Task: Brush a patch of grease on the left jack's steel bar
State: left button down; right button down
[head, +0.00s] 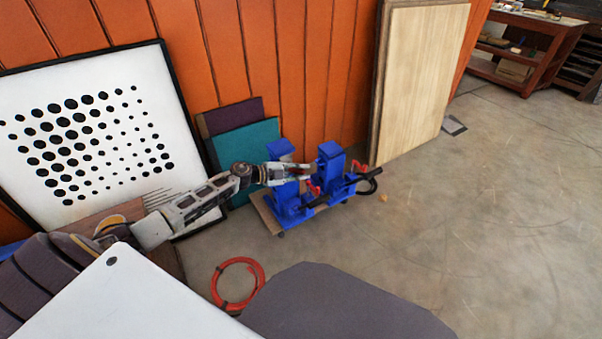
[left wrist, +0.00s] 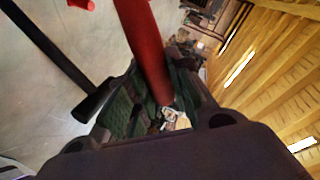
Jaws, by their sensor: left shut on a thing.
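Two blue jacks stand side by side on a low board by the orange wall. The left jack (head: 290,202) is partly covered by my left gripper (head: 307,172), and I cannot make out its steel bar. The right jack (head: 331,162) stands just beside it. My left gripper reaches in from the left, in front of the left jack's upper part. In the left wrist view its fingers are shut on a dark red rod (left wrist: 145,45), which looks like a brush handle. The brush's bristles and any grease cannot be told. My right gripper is not in view.
A black-gripped lever (left wrist: 50,55) lies near the fingers in the left wrist view. A white perforated panel (head: 120,178), a teal board (head: 245,142) and a wooden slab (head: 420,75) lean on the wall. A red hose coil (head: 259,272) lies on the floor. The right floor is mostly clear.

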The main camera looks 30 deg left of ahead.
pick_arm(q)
jog(key=shift+w+d, duration=0.5)
jog(key=shift+w, duration=0.4)
jog(key=shift+w+d, duration=0.5)
jog(key=shift+w, duration=0.35)
jog(key=shift+r+p, duration=0.1)
jog(key=shift+p, duration=0.25)
jog(key=shift+r+p, duration=0.45)
jog(key=shift+p, duration=0.15)
jog(key=shift+a, duration=0.15)
jog(key=shift+s+a+p, duration=0.45)
jog(key=shift+s+p, duration=0.1)
jog(key=shift+s, duration=0.35)
jog(key=shift+s+a+p, duration=0.4)
jog(key=shift+s+p, duration=0.15)
jog(key=shift+s, duration=0.3)
